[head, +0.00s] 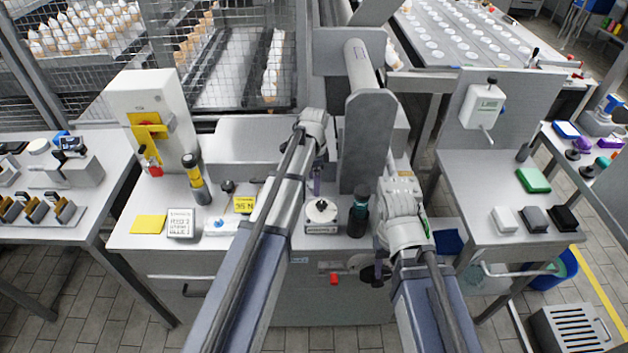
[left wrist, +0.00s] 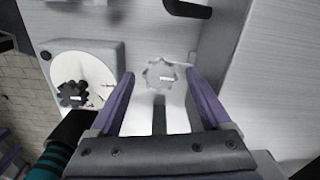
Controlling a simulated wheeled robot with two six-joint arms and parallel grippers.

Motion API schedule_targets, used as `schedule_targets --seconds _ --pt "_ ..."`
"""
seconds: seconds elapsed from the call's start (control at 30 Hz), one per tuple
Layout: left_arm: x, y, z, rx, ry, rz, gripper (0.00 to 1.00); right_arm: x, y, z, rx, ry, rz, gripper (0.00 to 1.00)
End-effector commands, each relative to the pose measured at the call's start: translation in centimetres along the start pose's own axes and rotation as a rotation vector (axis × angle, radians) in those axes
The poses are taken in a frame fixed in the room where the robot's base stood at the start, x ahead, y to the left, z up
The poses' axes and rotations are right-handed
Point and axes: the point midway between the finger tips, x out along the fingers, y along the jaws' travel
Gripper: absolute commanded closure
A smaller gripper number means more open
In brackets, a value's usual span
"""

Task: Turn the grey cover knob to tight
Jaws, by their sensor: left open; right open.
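The grey cover knob (left wrist: 160,74) is a lobed knob with a small white label, seen in the left wrist view on a pale surface. My left gripper (left wrist: 163,98) is open, with its purple fingers on either side of the knob; I cannot tell whether they touch it. In the head view my left gripper (head: 317,180) points down behind the white dial box, and the grey knob is hidden there. My right gripper (head: 379,262) hangs low at the bench's front edge, right of the dark bottle, mostly hidden by its wrist; nothing shows in it.
A white dial box (head: 321,222) with a black knob (left wrist: 72,95) stands beside the grey knob. A dark bottle with teal bands (head: 358,212) is close to its right. A grey upright column (head: 367,140) rises behind.

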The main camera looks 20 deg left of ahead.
Motion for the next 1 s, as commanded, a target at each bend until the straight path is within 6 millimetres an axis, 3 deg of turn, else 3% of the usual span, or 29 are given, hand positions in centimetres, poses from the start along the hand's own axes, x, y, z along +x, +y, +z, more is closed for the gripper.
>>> schedule_targets --seconds 0.27,0.7,1.0 --pt "-1.6 0.0 0.0 0.000 0.000 0.000 0.19 -1.5 0.1 0.1 0.000 0.000 0.000 0.50" --pt "-7.2 0.0 0.0 0.000 0.000 0.000 0.19 -7.1 0.7 0.4 0.000 0.000 0.000 0.50" --pt "-7.8 0.0 0.0 0.000 0.000 0.000 0.19 -7.8 0.7 0.5 0.000 0.000 0.000 0.50"
